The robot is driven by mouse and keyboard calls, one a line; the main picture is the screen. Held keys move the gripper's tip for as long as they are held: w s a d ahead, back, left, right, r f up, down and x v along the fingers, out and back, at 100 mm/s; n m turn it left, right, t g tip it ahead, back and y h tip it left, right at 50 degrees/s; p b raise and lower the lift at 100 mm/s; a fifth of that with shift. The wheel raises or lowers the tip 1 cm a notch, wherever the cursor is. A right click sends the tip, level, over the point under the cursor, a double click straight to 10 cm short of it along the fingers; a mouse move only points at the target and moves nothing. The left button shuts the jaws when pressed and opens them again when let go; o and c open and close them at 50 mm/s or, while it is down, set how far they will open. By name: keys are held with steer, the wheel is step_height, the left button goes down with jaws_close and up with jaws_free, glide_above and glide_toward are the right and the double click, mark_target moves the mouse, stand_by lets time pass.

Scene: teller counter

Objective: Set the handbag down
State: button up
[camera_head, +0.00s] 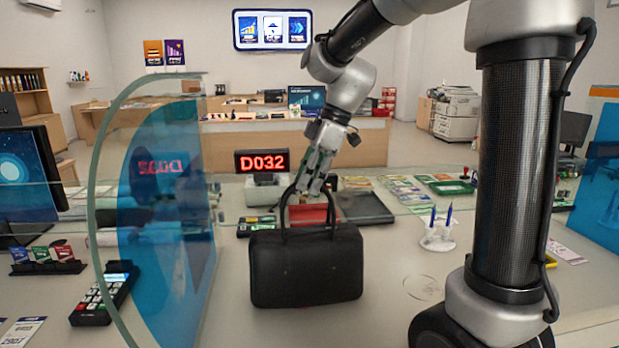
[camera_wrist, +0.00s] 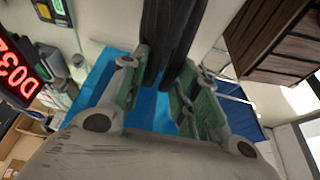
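The black handbag (camera_head: 306,268) is upright in the middle of the head view, over the near part of the counter (camera_head: 385,310). I cannot tell whether its base touches the counter. Its raised handle loops up to my gripper (camera_head: 313,186), which is above the bag and pointing down. In the wrist view, the dark handle (camera_wrist: 170,35) runs between the two fingers of my gripper (camera_wrist: 162,78), which appears closed around it. The fingers partly hide the top of the handle.
Behind the bag are a red tray (camera_head: 308,214), a dark tray (camera_head: 366,207) and a D032 display (camera_head: 262,161). A pen stand (camera_head: 438,236) is to the right.

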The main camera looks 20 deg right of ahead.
steer(key=shift+o, duration=1.3)
steer(key=shift+r, duration=0.1)
steer(key=v, duration=1.2)
steer(key=s+d+f+m+t+h, duration=0.1)
steer(key=s+d+f+m, duration=0.2)
steer(key=s, duration=0.4)
steer(key=s+d+f+m+t+h, duration=0.1)
steer(key=s+d+f+m+h, duration=0.1)
steer(key=s+f+m, duration=0.3)
steer(key=s+d+f+m+t+h, duration=0.1)
steer(key=s+d+f+m, duration=0.2)
steer(key=s+m, duration=0.4)
steer(key=shift+s+d+f+m+t, duration=0.35)
steer(key=shift+s+d, duration=0.5)
steer(key=shift+s, duration=0.35)
